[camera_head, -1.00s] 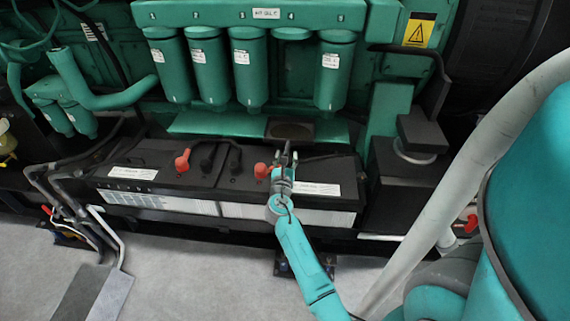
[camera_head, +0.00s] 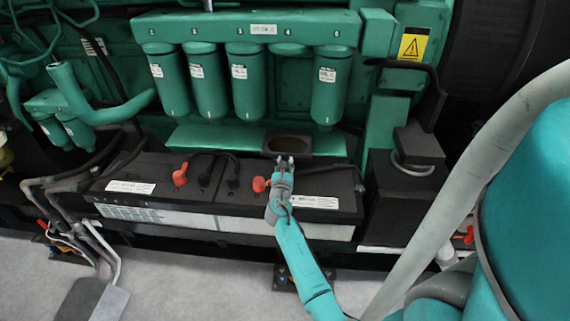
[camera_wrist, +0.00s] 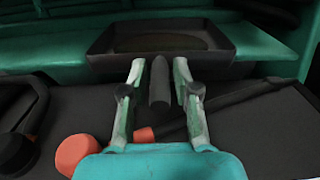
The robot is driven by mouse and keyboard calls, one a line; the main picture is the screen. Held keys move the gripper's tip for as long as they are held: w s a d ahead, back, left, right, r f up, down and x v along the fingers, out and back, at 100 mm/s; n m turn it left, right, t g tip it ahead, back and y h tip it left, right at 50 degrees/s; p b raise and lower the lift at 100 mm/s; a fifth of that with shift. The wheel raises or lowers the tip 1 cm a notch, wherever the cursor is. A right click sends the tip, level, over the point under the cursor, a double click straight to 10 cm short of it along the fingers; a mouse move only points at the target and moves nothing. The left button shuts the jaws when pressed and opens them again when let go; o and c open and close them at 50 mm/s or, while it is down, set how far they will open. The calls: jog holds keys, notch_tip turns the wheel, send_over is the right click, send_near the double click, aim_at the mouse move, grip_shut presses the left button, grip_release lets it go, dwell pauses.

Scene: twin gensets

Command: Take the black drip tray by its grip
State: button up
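The black drip tray (camera_head: 306,151) is a shallow rectangular pan at the edge of the green ledge below the filters. In the wrist view the tray (camera_wrist: 103,50) lies straight ahead, and its dark stub-like grip (camera_wrist: 159,88) points back toward me. My gripper (camera_head: 285,159) is at the tray's near side, above the batteries. In the wrist view my gripper (camera_wrist: 159,72) is open, with one finger on each side of the grip. A gap shows between the grip and each finger. Nothing is held.
Black batteries (camera_head: 150,170) with red terminal caps (camera_head: 180,175) and cables lie below my gripper. A red cap (camera_wrist: 76,152) is close by my gripper's left side. Green filters (camera_head: 245,85) hang above the ledge. A black block (camera_head: 415,150) stands to the right.

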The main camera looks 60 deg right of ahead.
grip_shut()
jog(key=shift+r, duration=0.15)
jog(key=shift+r, duration=0.5)
jog(key=v, duration=2)
